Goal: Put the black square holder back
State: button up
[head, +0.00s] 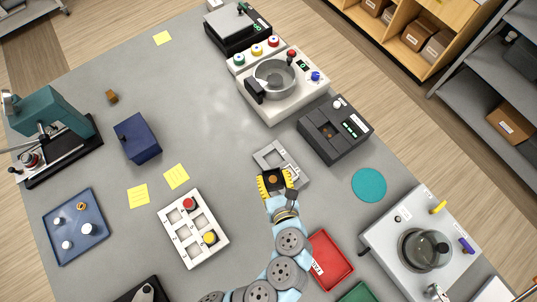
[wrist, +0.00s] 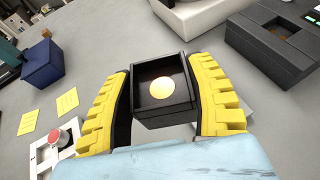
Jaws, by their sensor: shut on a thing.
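My gripper (head: 274,181) has yellow ribbed fingers and is shut on the black square holder (head: 272,180). In the head view the holder is over or just in front of the near part of a light grey frame (head: 258,156) with square openings. My gripper hides part of that frame, and I cannot tell the height between them.
A dark grey device (head: 351,143) with a recess stands right of the frame, and a white machine with a metal bowl (head: 273,78) behind it. A white button tray (head: 180,237) lies left, a red tray (head: 330,262) near right.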

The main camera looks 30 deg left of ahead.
jog(key=shift+s, duration=0.4)
jog(key=shift+w+a+f+b, duration=0.25)
jog(key=shift+w+b, duration=0.1)
jog(key=shift+b, duration=0.25)
jog(key=w+a+f+b, duration=0.1)
jog(key=w+f, duration=0.2)
jog(key=w, duration=0.1)
jog(key=w+a+f+b, duration=0.2)
jog(key=w+f, duration=0.1)
jog(key=w, duration=0.1)
jog(key=w+a+f+b, duration=0.1)
jog(key=w+a+f, duration=0.1)
jog(key=w+f, duration=0.1)
jog(key=shift+w+a+f+b, duration=0.1)
jog(key=shift+w+f+b, duration=0.15)
jog(key=shift+w+b, duration=0.25)
jog(key=shift+f, duration=1.35)
jog(key=shift+f, duration=0.7)
jog(key=o, duration=1.2)
jog(key=shift+f, duration=0.1)
